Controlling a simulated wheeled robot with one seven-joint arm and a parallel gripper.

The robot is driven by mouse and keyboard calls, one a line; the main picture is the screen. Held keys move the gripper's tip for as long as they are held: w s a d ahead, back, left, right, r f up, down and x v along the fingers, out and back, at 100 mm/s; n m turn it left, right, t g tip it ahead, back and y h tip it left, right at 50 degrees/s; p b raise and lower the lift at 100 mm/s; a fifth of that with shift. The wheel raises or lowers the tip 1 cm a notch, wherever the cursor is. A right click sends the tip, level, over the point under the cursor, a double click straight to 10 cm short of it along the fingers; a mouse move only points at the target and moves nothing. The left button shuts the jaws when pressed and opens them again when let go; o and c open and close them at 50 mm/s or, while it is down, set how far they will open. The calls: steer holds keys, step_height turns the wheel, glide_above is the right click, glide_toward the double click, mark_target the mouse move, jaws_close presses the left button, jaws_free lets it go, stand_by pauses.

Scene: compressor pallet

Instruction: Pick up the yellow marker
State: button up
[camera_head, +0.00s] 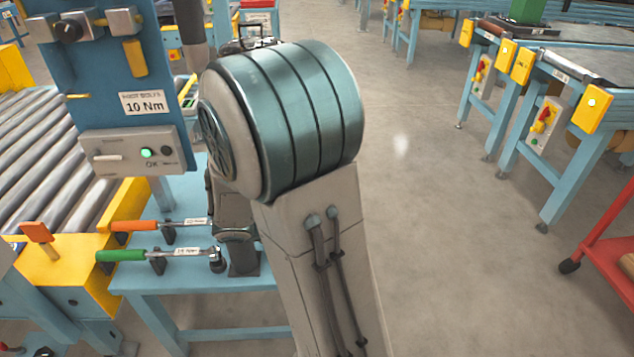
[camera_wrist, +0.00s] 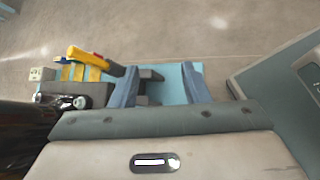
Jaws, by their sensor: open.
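Dark grey parts and a strip of light blue surface show between and behind the fingers. I cannot tell if anything touches them. In the head view, my arm hides much of the area around the gripper, and no marker can be made out for certain.
A light blue bench (camera_head: 200,305) holds an orange-handled wrench (camera_head: 135,225) and a green-handled wrench (camera_head: 125,255) on dark stands. A blue panel marked 10 Nm (camera_head: 115,75) rises behind them. A roller conveyor (camera_head: 40,150) runs at left. Open floor (camera_head: 450,200) lies at right.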

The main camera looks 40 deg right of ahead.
steer(key=w+d+r+n+t+h+p, duration=0.2)
steer(key=w+d+n+t+h+p, duration=0.15)
steer(key=w+n, duration=0.35)
steer(key=w+d+f+b, duration=0.1)
steer(key=w+d+f, duration=0.1)
steer(key=d, duration=0.4)
steer(key=w+d+f+n+b, duration=0.1)
steer(key=w+d+f+b, duration=0.1)
steer(key=d, duration=0.3)
steer(key=shift+w+d+f+n, duration=0.3)
steer(key=shift+w+d+f, duration=0.1)
steer(key=shift+f, duration=0.4)
steer(key=shift+t, duration=0.25)
jaws_close()
